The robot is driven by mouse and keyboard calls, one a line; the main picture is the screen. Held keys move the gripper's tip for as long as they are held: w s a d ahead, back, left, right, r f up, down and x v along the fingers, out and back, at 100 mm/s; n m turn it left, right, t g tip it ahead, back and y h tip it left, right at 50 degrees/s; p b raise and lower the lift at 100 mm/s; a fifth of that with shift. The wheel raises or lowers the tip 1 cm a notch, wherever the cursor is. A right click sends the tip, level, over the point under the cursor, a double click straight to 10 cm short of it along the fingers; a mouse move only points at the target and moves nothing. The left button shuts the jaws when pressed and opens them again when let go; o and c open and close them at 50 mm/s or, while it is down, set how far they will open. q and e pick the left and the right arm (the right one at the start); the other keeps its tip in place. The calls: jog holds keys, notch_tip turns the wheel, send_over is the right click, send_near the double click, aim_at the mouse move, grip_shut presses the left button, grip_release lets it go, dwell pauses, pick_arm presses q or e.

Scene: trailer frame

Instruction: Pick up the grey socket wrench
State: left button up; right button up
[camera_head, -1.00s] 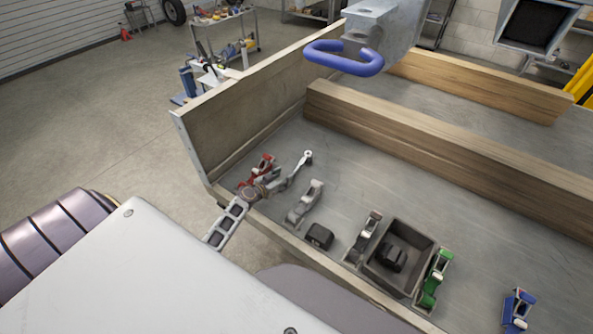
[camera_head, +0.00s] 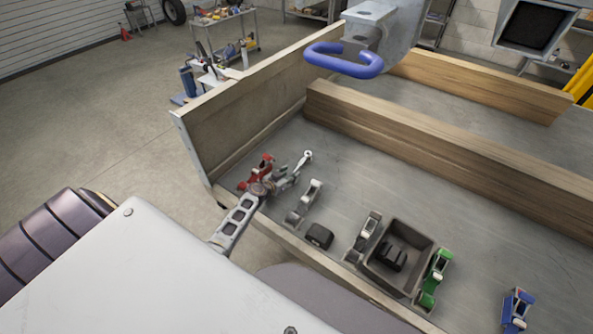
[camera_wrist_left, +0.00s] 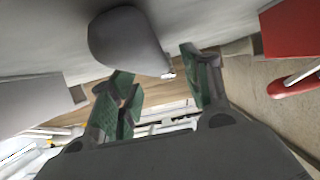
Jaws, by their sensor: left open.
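The grey socket wrench (camera_head: 304,161) lies on the metal trailer bed near the left corner, its ring-shaped silver head pointing away from me. My left gripper (camera_head: 281,183) is over the near part of the wrench and hides it. In the left wrist view the green-padded fingers (camera_wrist_left: 157,76) are spread apart. A large rounded grey shape (camera_wrist_left: 125,42) shows close beyond them; I cannot tell for certain whether it is the wrench's handle, or whether the fingers touch it. My right gripper is not in view.
A red clamp (camera_head: 266,162) stands close left of the gripper, a grey clamp (camera_head: 309,195) close right. A black block (camera_head: 319,236), a dark tray (camera_head: 431,246), a green clamp (camera_head: 435,279) and a blue one (camera_head: 517,309) lie farther right. Wooden side boards (camera_head: 240,113) border the corner.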

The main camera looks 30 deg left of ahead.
pick_arm(q)
jog(key=shift+w+f, duration=0.15)
jog(key=shift+w, duration=0.25)
grip_shut()
dwell(0.4)
